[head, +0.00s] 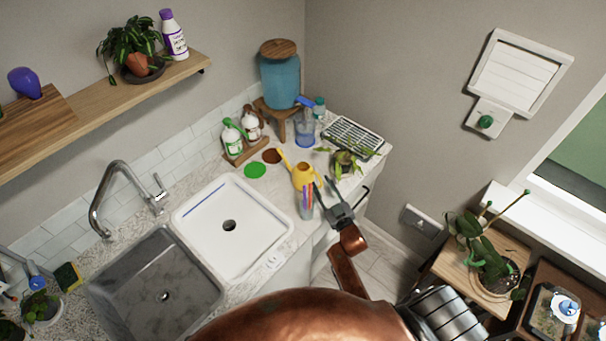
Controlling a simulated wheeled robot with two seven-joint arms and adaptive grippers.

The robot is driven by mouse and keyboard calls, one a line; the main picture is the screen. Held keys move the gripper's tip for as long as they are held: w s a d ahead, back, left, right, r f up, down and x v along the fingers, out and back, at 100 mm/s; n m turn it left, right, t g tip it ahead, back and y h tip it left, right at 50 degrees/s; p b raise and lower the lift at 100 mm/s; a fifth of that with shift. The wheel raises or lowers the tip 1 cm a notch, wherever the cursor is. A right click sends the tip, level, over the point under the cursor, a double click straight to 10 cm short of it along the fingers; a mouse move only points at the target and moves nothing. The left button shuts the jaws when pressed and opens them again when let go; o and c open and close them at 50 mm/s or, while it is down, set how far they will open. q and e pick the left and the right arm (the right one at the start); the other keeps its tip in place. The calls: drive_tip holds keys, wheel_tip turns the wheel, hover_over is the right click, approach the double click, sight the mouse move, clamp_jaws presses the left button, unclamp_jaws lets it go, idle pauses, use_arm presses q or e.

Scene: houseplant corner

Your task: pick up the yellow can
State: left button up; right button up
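The yellow can (303,178), a small watering can with a spout pointing up to the left, stands on the counter right of the white sink. My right gripper (322,184) is just right of the can, its two dark fingers pointing toward it with a gap between them. The fingers look empty; whether they touch the can cannot be told. A cup of colored pens or tools (306,206) stands in front of the can, close to the gripper. My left gripper is not in view.
A trailing plant (345,163) and a wire rack (353,137) stand behind the gripper. A clear blue jug (304,133) is behind the can. Green (255,170) and brown (272,156) discs lie to its left. The white sink (283,222) is empty.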

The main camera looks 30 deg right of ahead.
drive_tip(key=shift+w, duration=1)
drive_tip(key=shift+s, duration=0.1)
clamp_jaws()
